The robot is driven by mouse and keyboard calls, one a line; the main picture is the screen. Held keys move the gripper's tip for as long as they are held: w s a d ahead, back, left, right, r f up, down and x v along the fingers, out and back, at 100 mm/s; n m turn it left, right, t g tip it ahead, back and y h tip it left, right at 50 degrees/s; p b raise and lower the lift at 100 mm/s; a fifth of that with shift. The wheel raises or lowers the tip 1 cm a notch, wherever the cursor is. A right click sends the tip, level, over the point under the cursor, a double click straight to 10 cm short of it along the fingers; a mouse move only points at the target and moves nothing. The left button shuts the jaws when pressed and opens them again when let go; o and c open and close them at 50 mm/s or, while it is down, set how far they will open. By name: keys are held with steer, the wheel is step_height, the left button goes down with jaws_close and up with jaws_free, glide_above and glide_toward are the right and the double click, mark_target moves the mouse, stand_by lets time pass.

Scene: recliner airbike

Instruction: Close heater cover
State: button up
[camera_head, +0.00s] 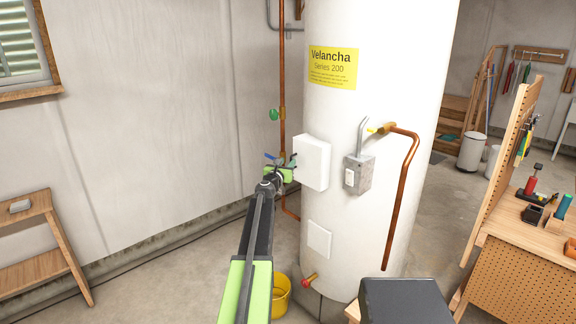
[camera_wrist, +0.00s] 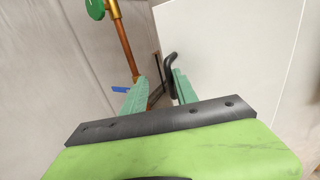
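The heater is a tall white tank (camera_head: 375,60) with a yellow "Velancha" label. A white box-like cover (camera_head: 312,162) stands out from its front left side. A large white surface, which looks like this cover (camera_wrist: 235,55), fills the right of the wrist view. A dark curved handle (camera_wrist: 169,62) shows at its left edge. My gripper (camera_head: 284,160) is just left of the cover. In the wrist view my gripper (camera_wrist: 160,80) has its two teal fingers apart, near the handle. I cannot tell whether the fingers touch the handle. The cover's hinge is hidden.
A copper pipe (camera_head: 282,70) with a green valve handle (camera_head: 273,114) runs beside the tank. A grey switch box (camera_head: 358,174) and a bent copper pipe (camera_head: 401,200) are to the right. A yellow bucket (camera_head: 281,300) stands below my arm.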

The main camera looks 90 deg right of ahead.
steer(key=shift+s, duration=0.15)
stand_by(0.4)
steer(key=v, duration=1.7)
steer(key=shift+a, duration=0.2)
steer(key=shift+f, duration=0.1)
